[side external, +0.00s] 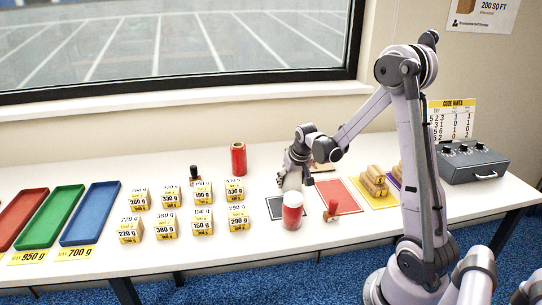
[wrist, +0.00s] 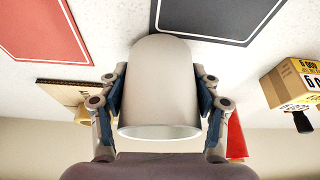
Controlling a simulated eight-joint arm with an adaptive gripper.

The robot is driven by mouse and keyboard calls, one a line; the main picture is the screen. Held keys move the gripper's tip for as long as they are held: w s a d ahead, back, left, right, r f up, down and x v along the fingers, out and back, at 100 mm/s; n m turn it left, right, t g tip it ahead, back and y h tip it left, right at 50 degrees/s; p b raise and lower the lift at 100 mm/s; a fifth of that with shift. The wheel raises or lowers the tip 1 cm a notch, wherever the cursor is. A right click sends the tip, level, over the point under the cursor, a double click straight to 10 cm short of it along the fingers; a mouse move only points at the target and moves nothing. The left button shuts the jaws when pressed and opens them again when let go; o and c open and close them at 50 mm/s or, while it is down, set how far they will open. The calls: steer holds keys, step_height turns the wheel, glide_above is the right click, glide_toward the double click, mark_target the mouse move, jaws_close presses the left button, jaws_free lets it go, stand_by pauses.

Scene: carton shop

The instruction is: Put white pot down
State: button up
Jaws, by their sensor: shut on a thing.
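The white pot (wrist: 160,85) is a pale, smooth cylinder that fills the middle of the wrist view, with a lighter rim at its lower end. My gripper (wrist: 160,103) is shut on it, one finger on each side. In the side view my gripper (side external: 297,163) points down by the dark mat (side external: 273,209), and the pale pot (side external: 292,183) shows only partly under it. I cannot tell whether the pot touches the table. A red and white can (side external: 292,211) stands just in front, at the dark mat's right side.
Several labelled small boxes (side external: 166,225) stand left. A red cylinder (side external: 238,158) stands behind. Coloured trays (side external: 90,215) lie far left.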

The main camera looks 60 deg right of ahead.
steer(key=shift+f, duration=0.25)
steer(key=o, duration=1.2)
steer(key=shift+r, duration=0.6)
steer(key=v, duration=1.2)
steer(key=s+a+n+t+y, duration=0.1)
steer(key=s+a+n, duration=0.1)
steer(key=a, duration=0.5)
steer(key=s+a+n+t+y, duration=0.1)
steer(key=s+a+n, duration=0.2)
steer(key=a, duration=0.5)
steer(key=s+a+r+n+t, duration=0.1)
steer(key=s+a+n, duration=0.1)
steer(key=a, duration=0.6)
steer(key=shift+s+n+t+y, duration=0.3)
steer(key=shift+n+y, duration=0.1)
